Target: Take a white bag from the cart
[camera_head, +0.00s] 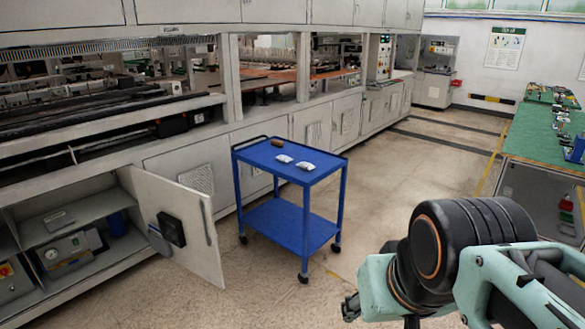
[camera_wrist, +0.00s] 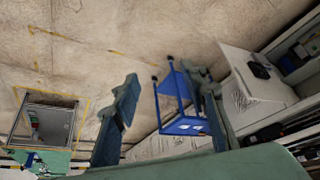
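A blue two-shelf cart (camera_head: 262,158) on wheels stands in the middle of the head view, beside the grey machine. Two small white bags lie apart on its top shelf: one nearer the middle (camera_head: 284,158), the other closer to the right edge (camera_head: 306,166). In the head view my arm is at the lower right, well apart from the cart.
A small brown object (camera_head: 277,142) lies on the cart's top shelf near the back. An open cabinet door (camera_head: 178,225) sticks out left of the cart. A green-topped workbench (camera_head: 545,140) stands at the right. The floor (camera_head: 400,180) between cart and bench is clear.

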